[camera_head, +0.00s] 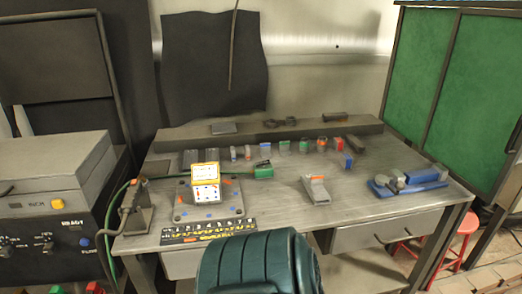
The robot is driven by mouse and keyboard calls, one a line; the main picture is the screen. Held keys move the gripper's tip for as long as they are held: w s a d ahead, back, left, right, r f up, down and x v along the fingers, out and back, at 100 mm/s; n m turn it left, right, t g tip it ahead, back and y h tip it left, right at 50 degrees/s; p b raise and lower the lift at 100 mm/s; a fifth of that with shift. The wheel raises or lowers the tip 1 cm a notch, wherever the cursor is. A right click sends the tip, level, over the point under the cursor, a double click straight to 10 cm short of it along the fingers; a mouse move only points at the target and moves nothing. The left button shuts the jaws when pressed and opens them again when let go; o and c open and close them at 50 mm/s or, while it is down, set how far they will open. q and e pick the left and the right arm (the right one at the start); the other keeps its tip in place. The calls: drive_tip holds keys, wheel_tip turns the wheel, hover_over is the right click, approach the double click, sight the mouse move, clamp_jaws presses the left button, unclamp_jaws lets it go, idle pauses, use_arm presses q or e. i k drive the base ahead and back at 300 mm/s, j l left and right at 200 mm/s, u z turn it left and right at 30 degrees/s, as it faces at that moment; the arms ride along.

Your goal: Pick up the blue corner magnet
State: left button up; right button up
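A small blue block (348,161) stands toward the right of the workbench, in front of a row of small pieces. Another small blue piece (265,149) stands in that row, left of a green one. At this size I cannot tell which of them is the blue corner magnet. Neither of my grippers is in view.
The grey metal workbench (285,205) carries a plate (235,198) with a small box (206,190), a grey and orange tool (316,189) and a blue vise-like tool (425,176). A teal chair back (258,266) stands in front. A red stool (466,226) is at right.

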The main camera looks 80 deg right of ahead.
sight(346, 161)
drive_tip(key=z, duration=3.4)
